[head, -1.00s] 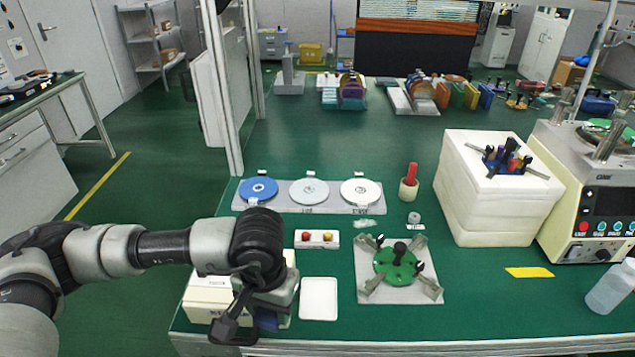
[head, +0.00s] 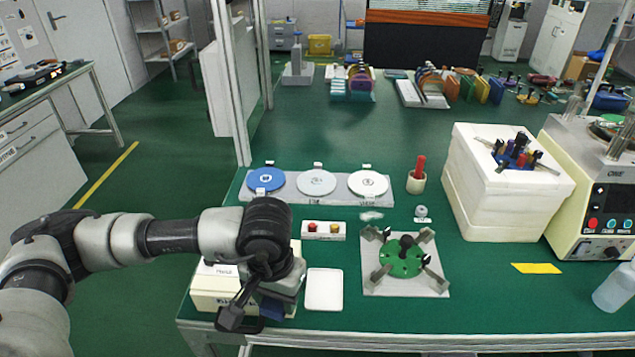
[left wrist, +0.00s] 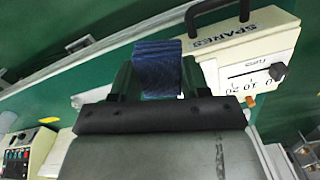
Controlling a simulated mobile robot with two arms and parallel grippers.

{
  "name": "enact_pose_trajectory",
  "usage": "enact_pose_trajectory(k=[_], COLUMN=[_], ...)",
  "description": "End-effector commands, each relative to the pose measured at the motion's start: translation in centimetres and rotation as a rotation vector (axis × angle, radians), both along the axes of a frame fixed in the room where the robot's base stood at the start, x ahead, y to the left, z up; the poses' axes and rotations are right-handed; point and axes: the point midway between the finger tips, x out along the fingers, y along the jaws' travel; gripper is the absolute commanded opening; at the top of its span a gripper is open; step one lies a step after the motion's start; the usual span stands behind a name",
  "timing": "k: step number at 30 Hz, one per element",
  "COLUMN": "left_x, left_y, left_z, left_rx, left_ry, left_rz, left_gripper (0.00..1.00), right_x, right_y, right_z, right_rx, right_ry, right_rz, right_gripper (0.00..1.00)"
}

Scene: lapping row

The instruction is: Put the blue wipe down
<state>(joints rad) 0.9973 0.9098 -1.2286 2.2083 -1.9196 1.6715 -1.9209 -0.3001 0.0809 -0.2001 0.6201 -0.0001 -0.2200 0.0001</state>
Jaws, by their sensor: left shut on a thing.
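The blue wipe (left wrist: 157,68) is a dark blue folded cloth between the fingers of my left gripper in the left wrist view. My left gripper (head: 266,308) is shut on it. In the head view the gripper points down at the front left of the green bench, in front of a cream box-shaped device (head: 212,288). Only a little dark blue shows under the gripper there. I cannot tell whether the wipe touches anything below. My right gripper is not in view.
A white square tray (head: 324,289) lies just right of the gripper. A plate with a green disc fixture (head: 402,260) is farther right. A button box (head: 324,230) and a rack of three discs (head: 330,198) stand behind. The bench's front edge is close.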

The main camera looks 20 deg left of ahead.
Motion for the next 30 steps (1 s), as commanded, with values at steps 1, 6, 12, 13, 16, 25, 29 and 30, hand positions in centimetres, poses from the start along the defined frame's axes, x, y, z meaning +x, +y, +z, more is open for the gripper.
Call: enact_pose_trajectory(k=[1, 6, 12, 13, 16, 25, 29, 30], left_x=[0.0, 0.0, 0.0, 0.0, 0.3, 5.6, 8.1, 8.7], left_y=[0.0, 0.0, 0.0, 0.0, -0.2, -5.5, -9.1, -10.1], left_z=[0.0, 0.0, 0.0, 0.0, -0.2, -2.0, -2.5, -2.6], left_rx=[0.0, 0.0, 0.0, 0.0, -0.001, -0.006, -0.008, -0.008], left_ry=[0.0, 0.0, 0.0, 0.0, -0.002, -0.027, -0.027, -0.026], left_rz=[0.0, 0.0, 0.0, 0.0, 0.003, 0.103, 0.167, 0.187], left_gripper=[0.27, 0.27, 0.27, 0.27, 0.27, 0.27, 0.27, 0.27], right_x=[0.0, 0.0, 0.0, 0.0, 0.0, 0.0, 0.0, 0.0], right_y=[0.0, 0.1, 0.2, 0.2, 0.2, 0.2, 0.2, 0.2], right_z=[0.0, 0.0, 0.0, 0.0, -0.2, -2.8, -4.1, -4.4], right_rx=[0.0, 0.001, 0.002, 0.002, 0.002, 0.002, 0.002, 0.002], right_ry=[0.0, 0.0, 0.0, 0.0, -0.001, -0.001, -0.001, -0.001], right_rz=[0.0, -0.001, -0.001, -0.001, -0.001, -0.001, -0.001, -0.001], right_gripper=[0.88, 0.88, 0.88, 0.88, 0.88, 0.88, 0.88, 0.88])
